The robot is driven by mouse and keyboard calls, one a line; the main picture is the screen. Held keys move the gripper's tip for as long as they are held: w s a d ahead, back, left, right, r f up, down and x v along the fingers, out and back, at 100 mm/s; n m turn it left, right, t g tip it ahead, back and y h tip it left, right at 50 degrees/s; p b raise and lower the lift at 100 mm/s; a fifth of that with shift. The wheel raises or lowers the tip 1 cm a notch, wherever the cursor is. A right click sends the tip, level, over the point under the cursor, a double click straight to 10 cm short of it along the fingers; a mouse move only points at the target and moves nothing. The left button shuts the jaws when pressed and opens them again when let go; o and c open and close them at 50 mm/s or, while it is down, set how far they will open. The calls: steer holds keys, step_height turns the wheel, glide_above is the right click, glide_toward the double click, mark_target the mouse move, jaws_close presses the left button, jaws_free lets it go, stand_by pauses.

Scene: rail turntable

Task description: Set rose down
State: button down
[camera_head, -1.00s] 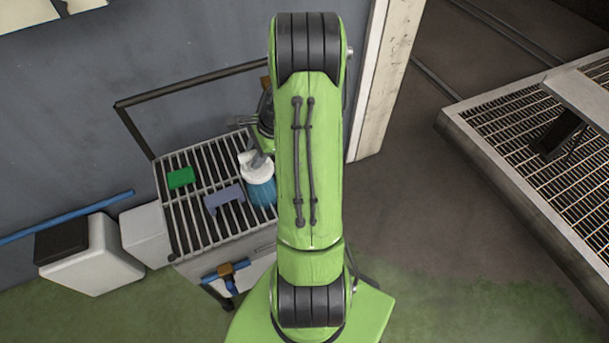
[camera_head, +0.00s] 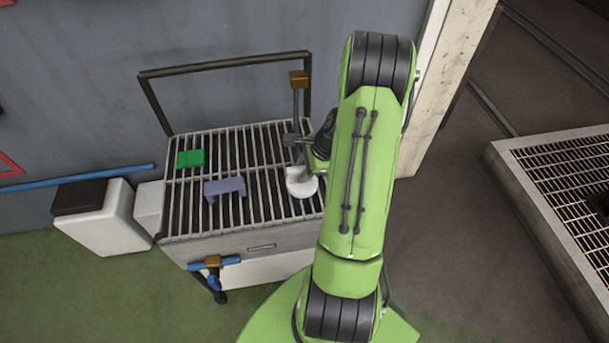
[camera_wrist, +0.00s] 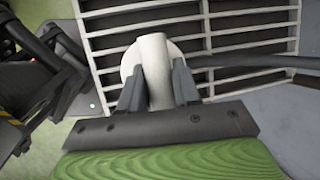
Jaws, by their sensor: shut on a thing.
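The white rose, with a round disc head and a straight neck, shows in the head view (camera_head: 301,184) at the right part of the slatted cart top (camera_head: 235,222). In the wrist view its neck (camera_wrist: 153,55) stands between my fingers, with the pale disc behind it over the slats. My gripper (camera_wrist: 157,88) is shut on the neck. In the head view my gripper (camera_head: 297,146) is dark and partly hidden by my green arm. The rose is at or just above the slats; I cannot tell whether it touches them.
A green block (camera_head: 190,158) and a lavender bracket-shaped piece (camera_head: 225,187) lie on the slats left of the rose. A dark handle frame (camera_head: 225,63) rises at the cart's back. A grated platform (camera_head: 570,180) stands far right.

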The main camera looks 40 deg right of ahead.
steer(key=shift+f, duration=0.8)
steer(key=shift+r, duration=0.1)
steer(key=c, duration=0.8)
jaws_free()
